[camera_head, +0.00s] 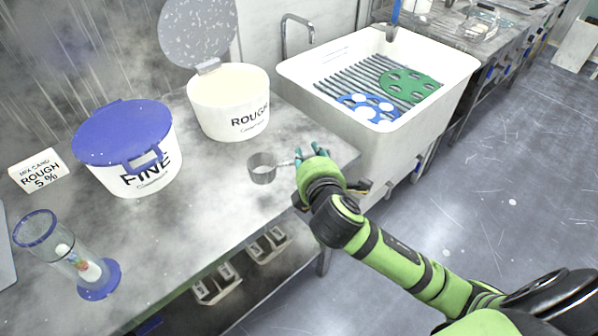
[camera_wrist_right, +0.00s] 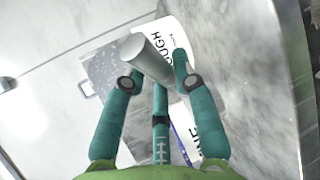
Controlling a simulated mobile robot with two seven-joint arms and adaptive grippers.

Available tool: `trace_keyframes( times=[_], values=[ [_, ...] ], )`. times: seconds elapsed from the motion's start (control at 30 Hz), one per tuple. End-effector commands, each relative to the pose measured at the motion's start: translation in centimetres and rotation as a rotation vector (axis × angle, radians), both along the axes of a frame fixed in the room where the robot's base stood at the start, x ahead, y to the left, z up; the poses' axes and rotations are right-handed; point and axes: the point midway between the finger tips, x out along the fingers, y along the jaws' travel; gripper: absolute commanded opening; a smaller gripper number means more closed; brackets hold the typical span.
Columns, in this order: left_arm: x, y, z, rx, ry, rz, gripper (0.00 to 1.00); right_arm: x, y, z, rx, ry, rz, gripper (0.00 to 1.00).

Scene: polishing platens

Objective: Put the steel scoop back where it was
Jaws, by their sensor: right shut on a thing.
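The steel scoop (camera_head: 262,168), a small grey cup with a short handle, is at the right part of the bench, in front of the ROUGH bucket. My right gripper (camera_head: 306,157) is shut on its handle, with the cup pointing left. The scoop also shows between the teal fingers in the right wrist view (camera_wrist_right: 140,48). I cannot tell whether the cup touches the bench or hangs just above it. The white ROUGH bucket (camera_head: 228,112) is open, its speckled lid (camera_head: 197,32) raised behind it. The FINE bucket (camera_head: 140,183) has its blue lid (camera_head: 123,132) on. My left gripper is not in view.
A clear cylinder with a blue base (camera_head: 98,280) and a ROUGH 5 % card (camera_head: 36,170) stand at the left. A white sink (camera_head: 300,70) with blue and green discs adjoins at the right. The bench (camera_head: 215,215) is clear left of the scoop.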

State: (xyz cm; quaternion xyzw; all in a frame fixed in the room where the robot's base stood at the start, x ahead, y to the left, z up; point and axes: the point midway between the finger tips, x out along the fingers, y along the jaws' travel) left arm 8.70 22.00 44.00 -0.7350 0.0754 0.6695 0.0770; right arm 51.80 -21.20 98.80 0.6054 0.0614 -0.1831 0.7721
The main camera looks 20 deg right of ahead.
Motion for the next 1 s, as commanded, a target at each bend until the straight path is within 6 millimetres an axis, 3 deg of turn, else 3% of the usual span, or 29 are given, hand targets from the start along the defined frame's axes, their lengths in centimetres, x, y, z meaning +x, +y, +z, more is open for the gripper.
trace_keyframes(
  times=[0.2,0.53,0.8,0.83,0.87,1.0],
  values=[
    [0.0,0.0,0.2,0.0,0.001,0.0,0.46,2.6,0.9,-1.5,0.002,-0.002,0.001,0.0],
    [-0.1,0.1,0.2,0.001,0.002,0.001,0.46,2.7,0.9,-5.4,0.0,0.001,0.001,0.0],
    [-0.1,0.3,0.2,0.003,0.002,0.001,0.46,2.7,1.0,-5.7,0.002,-0.001,0.002,0.0],
    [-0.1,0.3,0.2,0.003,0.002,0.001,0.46,2.6,1.0,-5.8,0.001,0.0,0.002,0.4],
    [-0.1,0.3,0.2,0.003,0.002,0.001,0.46,2.6,1.0,-5.8,0.001,0.0,0.002,0.52],
    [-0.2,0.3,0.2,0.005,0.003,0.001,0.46,2.7,0.9,-5.8,0.001,0.0,0.002,0.52]
  ],
)
